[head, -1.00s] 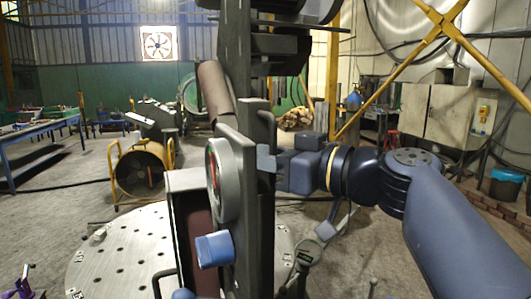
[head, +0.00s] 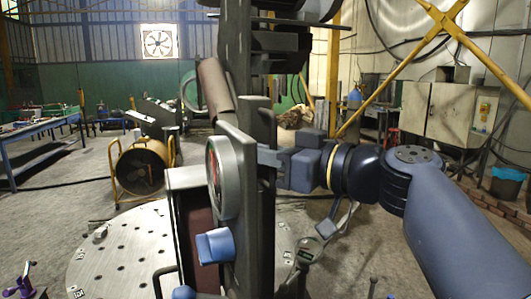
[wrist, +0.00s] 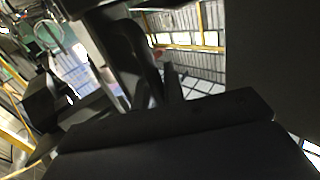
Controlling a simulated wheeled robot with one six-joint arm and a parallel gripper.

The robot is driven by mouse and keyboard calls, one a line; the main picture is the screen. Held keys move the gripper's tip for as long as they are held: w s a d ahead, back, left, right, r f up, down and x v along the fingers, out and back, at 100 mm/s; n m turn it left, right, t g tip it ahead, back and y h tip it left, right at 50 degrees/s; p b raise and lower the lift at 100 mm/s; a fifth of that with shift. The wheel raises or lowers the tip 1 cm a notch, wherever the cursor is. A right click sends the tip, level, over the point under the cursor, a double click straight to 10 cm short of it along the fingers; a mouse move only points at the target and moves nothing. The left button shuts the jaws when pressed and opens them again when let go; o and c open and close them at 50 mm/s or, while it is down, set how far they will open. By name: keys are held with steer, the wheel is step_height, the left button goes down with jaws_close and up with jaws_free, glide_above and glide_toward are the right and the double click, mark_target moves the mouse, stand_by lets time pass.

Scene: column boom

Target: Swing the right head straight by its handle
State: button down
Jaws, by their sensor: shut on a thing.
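The right head stands close in front of me in the head view, with a grey upright plate (head: 235,150), a round dial (head: 222,178) and a blue knob (head: 215,246). A dark upright handle bar (head: 266,118) runs along its right side. My gripper (head: 268,157) reaches it from the right and is shut on the handle. The grip itself is mostly hidden behind the bar. In the wrist view a dark rounded bar (wrist: 138,55) stands beyond my dark gripper, blurred and dim.
A round perforated metal table (head: 115,255) lies below, left of the head. A brown cylinder (head: 215,90) leans behind the plate. A yellow-framed drum fan (head: 142,172) stands on the floor at left. A grey cabinet (head: 440,115) stands at the back right.

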steer(key=a, duration=0.4)
steer(key=w+a+b, duration=0.1)
steer(key=a, duration=0.4)
steer(key=w+a, duration=0.1)
steer(key=a, duration=0.3)
steer(key=shift+w+a+b, duration=0.2)
steer(key=shift+a+b, duration=0.15)
steer(key=shift+a, duration=0.05)
steer(key=shift+d, duration=0.1)
steer(key=c, duration=1.5)
jaws_free()
steer(key=shift+d, duration=0.15)
steer(key=b+v, duration=0.3)
steer(key=v, duration=0.7)
steer(key=shift+s+d+b, duration=0.25)
steer(key=shift+d+b, duration=0.05)
steer(key=shift+b, duration=0.05)
steer(key=shift+a, duration=0.1)
